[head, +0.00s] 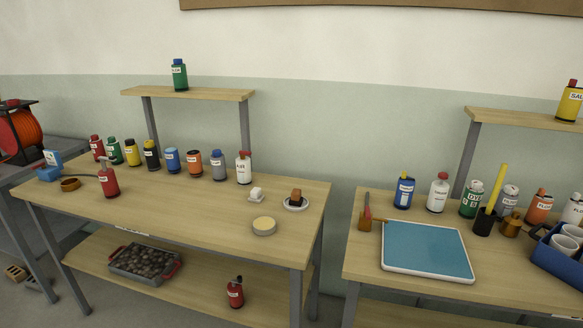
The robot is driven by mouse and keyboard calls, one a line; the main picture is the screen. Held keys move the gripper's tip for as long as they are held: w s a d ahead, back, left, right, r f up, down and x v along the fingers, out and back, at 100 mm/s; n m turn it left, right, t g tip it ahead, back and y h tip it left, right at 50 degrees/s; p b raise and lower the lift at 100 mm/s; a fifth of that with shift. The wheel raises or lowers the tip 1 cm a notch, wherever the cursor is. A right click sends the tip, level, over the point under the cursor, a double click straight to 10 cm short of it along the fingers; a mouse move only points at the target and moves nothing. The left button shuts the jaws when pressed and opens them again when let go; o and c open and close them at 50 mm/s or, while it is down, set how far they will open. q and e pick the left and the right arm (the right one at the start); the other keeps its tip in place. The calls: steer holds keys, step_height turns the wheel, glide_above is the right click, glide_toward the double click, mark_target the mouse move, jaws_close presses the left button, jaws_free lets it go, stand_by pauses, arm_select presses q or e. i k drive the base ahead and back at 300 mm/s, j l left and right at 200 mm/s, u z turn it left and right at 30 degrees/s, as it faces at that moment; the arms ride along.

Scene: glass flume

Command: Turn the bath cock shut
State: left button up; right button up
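I cannot make out a bath cock anywhere in the head view. Neither of my grippers is in the head view, so their state is hidden. A small blue device (45,174) with a pale blue label stands at the left end of the left bench (190,208). A dark hose or cord runs from near it toward a red bottle (109,182). I cannot tell whether the device has a cock.
Several labelled bottles line the left bench's back, below a shelf (190,93). The right bench holds a blue-topped tray (427,250), bottles and a blue crate (560,258). A hose reel (20,132) stands far left. A gap separates the benches.

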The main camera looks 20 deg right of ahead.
mark_target(367, 213)
steer(key=z, duration=1.35)
